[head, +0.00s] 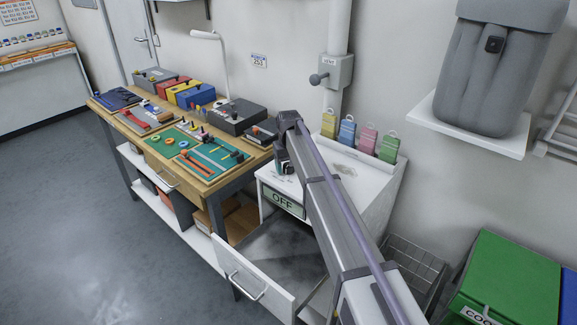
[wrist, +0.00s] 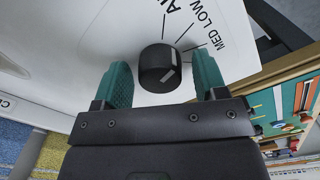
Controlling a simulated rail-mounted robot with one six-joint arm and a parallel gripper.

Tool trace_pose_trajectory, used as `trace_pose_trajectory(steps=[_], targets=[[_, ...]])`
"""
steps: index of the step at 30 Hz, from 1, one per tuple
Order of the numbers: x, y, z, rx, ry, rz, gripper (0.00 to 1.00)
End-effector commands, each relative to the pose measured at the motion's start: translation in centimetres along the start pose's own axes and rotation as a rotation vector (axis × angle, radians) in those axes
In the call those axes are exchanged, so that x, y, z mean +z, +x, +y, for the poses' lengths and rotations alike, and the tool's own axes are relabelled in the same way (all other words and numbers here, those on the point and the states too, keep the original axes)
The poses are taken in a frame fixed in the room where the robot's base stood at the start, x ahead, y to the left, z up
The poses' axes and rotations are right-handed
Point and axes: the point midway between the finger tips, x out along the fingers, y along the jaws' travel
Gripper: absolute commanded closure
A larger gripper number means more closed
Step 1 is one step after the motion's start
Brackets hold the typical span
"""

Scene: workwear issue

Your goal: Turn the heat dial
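The heat dial (wrist: 158,66) is a round black knob with a light mark on its rim side. It stands on a white panel (wrist: 100,60) printed with lines and partly cut-off words, including "MED LOW". My gripper (wrist: 162,72) is open, its two teal fingers one on each side of the dial, with a visible gap on both sides. In the head view, my gripper (head: 284,163) is low over the left part of the white cabinet (head: 375,190); the dial cannot be made out there. A sign on the cabinet front (head: 283,203) reads "OFF".
A drawer (head: 255,285) stands open below the cabinet. Several coloured tags (head: 347,131) stand along the cabinet's back edge. A wooden workbench (head: 160,150) with tools and boxes adjoins on the left. A wire basket (head: 415,268) and a green bin (head: 515,280) are on the right.

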Motion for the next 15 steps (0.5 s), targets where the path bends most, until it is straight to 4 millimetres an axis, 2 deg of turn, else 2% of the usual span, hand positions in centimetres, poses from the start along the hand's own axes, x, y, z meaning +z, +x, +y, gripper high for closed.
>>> trace_pose_trajectory(steps=[8, 11, 15], targets=[[0.0, -0.2, 0.0, 0.0, 0.0, 0.0, 0.32], [0.0, -1.1, 0.0, 0.0, 0.0, 0.0, 0.32], [0.0, -4.0, 0.0, 0.0, 0.0, 0.0, 0.32]])
